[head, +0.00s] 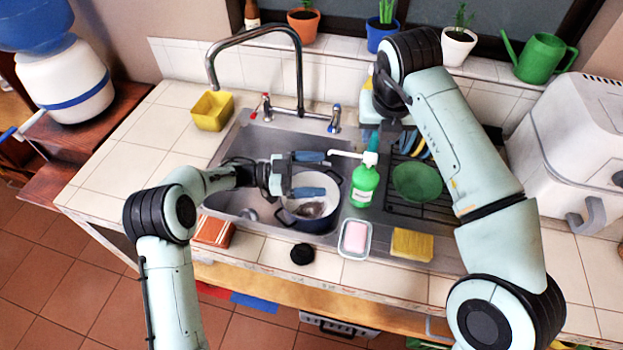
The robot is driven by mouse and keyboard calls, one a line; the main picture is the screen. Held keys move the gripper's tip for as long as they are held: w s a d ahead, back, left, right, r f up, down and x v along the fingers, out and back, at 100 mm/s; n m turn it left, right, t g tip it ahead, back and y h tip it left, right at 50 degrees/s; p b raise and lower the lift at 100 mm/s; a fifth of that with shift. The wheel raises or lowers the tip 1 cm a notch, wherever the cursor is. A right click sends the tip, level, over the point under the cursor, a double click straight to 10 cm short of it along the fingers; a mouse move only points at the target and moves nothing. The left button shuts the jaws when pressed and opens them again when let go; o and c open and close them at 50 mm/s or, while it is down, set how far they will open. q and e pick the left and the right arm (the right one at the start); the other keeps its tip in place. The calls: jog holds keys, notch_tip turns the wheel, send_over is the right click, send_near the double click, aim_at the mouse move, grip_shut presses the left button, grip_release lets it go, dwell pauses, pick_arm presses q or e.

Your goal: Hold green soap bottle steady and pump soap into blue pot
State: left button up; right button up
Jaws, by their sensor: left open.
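The green soap bottle (364,186) stands upright on the right edge of the sink, its white pump head on top and the spout pointing left. The blue pot (292,219), pale inside, sits in the sink just left of the bottle, with something dark in it. My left gripper (318,174) is open above the pot, its two blue fingers pointing right toward the bottle with a gap between. My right gripper (373,139) is just above or behind the pump head, pointing down. It is mostly hidden by my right wrist, so its opening and any contact are unclear.
A green bowl (417,181) sits in the dark dish rack right of the bottle. A pink soap dish (355,238), yellow sponge (412,245), black plug (302,254) and orange-brown sponge (214,231) line the front counter. The faucet (299,75) arches behind; the left counter is mostly clear.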

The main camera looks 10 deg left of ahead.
aim_at(365, 182)
pick_arm(q)
jog(key=shift+g, duration=0.4)
jog(key=x, duration=0.4)
jog(key=f+x, duration=0.1)
jog(key=x, duration=0.3)
jog(key=f+x, duration=0.1)
jog(key=x, duration=0.4)
jog(key=shift+s+f, duration=0.1)
jog(key=shift+s, duration=0.15)
jog(key=c, duration=1.5)
jog(key=o, duration=1.5)
